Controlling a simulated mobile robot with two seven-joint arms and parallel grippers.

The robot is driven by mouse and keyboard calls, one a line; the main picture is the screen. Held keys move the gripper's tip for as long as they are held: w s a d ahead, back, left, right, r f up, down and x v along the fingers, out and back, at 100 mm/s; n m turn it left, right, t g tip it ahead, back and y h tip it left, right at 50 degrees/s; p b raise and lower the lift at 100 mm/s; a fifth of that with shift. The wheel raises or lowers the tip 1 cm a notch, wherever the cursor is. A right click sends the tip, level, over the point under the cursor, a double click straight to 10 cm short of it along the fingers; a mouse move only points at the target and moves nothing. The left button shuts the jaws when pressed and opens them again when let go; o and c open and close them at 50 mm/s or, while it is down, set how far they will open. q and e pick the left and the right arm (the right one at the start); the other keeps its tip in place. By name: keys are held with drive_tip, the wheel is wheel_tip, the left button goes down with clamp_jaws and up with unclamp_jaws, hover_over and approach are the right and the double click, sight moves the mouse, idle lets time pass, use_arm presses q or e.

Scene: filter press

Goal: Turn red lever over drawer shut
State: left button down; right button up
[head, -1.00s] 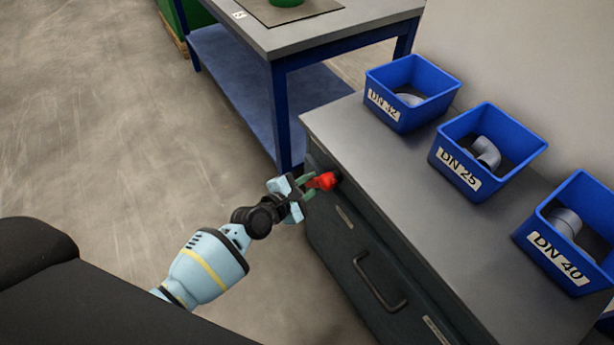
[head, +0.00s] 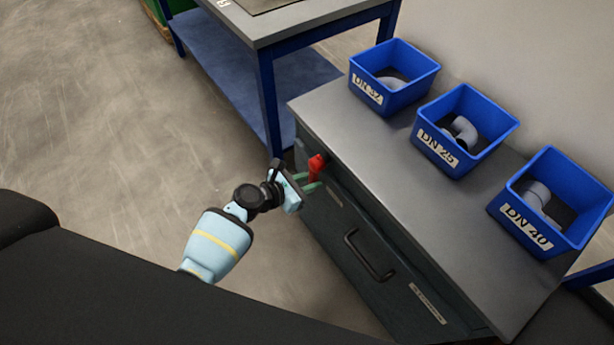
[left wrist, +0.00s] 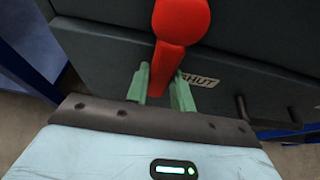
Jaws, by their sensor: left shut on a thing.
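The red lever (head: 316,166) sits on the dark front of the cabinet, near its left end and above the drawer (head: 357,238). In the left wrist view the lever (left wrist: 178,40) has a round hub at the top and a handle that hangs down. My left gripper (head: 307,183) is shut on the lever's handle, with the green fingers (left wrist: 160,88) on either side of it. A label with the letters "HUT" (left wrist: 200,79) shows right of the handle; its first part is hidden behind a finger. My right gripper is not in view.
The drawer has a dark bar handle (head: 369,256). Blue bins marked DN 32 (head: 368,90), DN 25 (head: 436,146) and DN 40 (head: 525,224) stand on the grey cabinet top (head: 350,134). A blue-legged table (head: 268,100) stands behind the cabinet's left end. Floor at left is clear.

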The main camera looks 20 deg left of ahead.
use_arm(q)
drive_tip(key=shift+s+d, duration=0.15)
idle(0.3)
drive_tip(key=c, duration=1.2)
unclamp_jaws()
drive_tip(key=shift+s+a+r+p, duration=0.25)
drive_tip(key=shift+s+a+p, duration=0.05)
drive_tip(key=shift+s+a, duration=0.1)
drive_tip(key=p+v, duration=0.2)
drive_tip(key=v, duration=0.4)
drive_tip(key=shift+s+a, duration=0.2)
drive_tip(key=shift+r, duration=0.1)
